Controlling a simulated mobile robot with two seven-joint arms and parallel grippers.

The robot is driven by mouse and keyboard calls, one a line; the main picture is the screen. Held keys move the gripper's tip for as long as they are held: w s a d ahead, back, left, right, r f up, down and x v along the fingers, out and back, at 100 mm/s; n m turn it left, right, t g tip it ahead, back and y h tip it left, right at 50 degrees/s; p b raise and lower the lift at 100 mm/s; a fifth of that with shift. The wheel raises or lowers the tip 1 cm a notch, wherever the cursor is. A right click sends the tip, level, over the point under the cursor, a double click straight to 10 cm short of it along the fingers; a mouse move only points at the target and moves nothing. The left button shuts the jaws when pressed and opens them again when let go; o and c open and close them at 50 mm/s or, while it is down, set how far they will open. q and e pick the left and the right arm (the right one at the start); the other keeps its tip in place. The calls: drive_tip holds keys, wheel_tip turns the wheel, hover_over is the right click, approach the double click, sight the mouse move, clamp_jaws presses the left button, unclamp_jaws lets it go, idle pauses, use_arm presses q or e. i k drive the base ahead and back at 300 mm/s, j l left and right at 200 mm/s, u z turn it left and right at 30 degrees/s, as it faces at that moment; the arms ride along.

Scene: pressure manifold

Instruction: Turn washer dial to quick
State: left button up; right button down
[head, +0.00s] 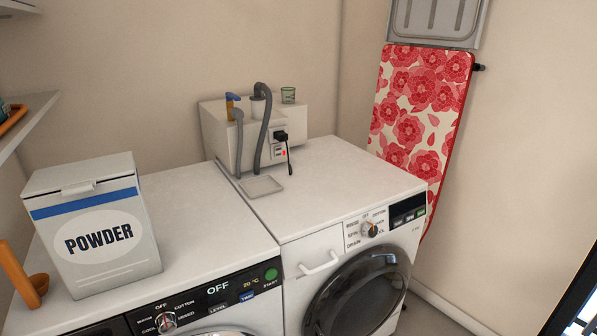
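Two white front-loading machines stand side by side. The right machine (296,240) has a white drawer handle (319,264), a dark round door (357,293) and a silver dial (370,229). Labels around this dial include RINSE, SPIN, DRAIN, OFF and COTTON; its exact pointer setting is too small to tell. The left machine (205,207) has a black panel with a dial (166,321) at the bottom edge, labels including OFF, COTTON, MIXED and COOL, and a display reading OFF. Neither of my grippers is in view.
A white POWDER box (95,225) stands on the left machine, beside an orange-brown object (22,277). Grey hoses (262,130), a plug (281,136) and a green glass (288,95) are at the back ledge. A floral ironing board (418,105) leans on the wall at right.

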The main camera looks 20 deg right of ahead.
sight(368, 229)
drive_tip(key=k+l+z, duration=0.1)
drive_tip(key=z, duration=1)
drive_tip(key=i+l, duration=0.05)
